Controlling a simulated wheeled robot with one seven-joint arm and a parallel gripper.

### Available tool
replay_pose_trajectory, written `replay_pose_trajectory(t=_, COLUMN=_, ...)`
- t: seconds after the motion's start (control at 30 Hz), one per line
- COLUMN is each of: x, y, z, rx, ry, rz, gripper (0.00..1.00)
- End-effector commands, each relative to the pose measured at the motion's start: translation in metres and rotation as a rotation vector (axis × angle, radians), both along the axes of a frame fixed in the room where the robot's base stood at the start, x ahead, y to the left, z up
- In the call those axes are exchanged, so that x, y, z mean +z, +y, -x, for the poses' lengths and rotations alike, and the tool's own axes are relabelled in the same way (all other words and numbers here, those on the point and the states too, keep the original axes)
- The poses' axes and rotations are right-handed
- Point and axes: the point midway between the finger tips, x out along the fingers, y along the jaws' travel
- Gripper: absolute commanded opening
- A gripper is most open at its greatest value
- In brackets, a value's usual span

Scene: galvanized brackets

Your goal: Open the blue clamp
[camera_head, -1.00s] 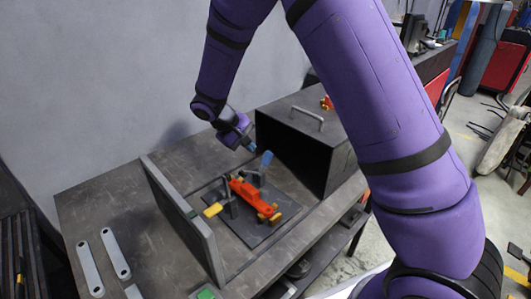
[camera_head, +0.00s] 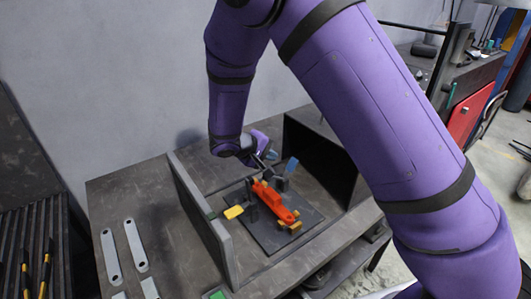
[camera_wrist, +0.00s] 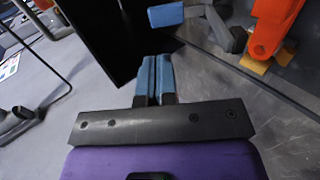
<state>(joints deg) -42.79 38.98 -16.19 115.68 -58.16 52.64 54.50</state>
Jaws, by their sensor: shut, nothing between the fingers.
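The blue clamp's handle (camera_head: 291,167) stands up at a tilt on the far side of the fixture plate, on a dark grey clamp body. It also shows at the top of the wrist view (camera_wrist: 166,15). An orange-red bracket (camera_head: 272,202) lies on the dark plate, with the clamps around it. A second clamp has a yellow handle (camera_head: 233,212), which lies low at the left. My gripper (camera_head: 271,155) is just behind and left of the blue handle, apart from it. In the wrist view its blue fingers (camera_wrist: 153,75) are together and empty.
An upright grey panel (camera_head: 202,220) stands left of the fixture. Flat grey brackets (camera_head: 110,257) lie at the left of the table. The wall is behind.

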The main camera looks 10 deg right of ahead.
Motion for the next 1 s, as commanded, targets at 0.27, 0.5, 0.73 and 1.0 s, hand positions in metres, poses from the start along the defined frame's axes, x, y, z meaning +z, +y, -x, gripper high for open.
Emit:
replay_pose_trajectory(t=0.27, x=-0.032, y=-0.039, z=-0.015, rx=-0.002, ry=0.004, rz=0.002, gripper=0.0)
replay_pose_trajectory(t=0.5, x=-0.05, y=-0.061, z=-0.025, rx=0.0, ry=0.003, rz=0.001, gripper=0.0)
replay_pose_trajectory(t=0.73, x=-0.055, y=-0.068, z=-0.028, rx=0.0, ry=0.0, rz=-0.001, gripper=0.0)
replay_pose_trajectory(t=1.0, x=-0.055, y=-0.068, z=-0.028, rx=0.0, ry=0.0, rz=-0.001, gripper=0.0)
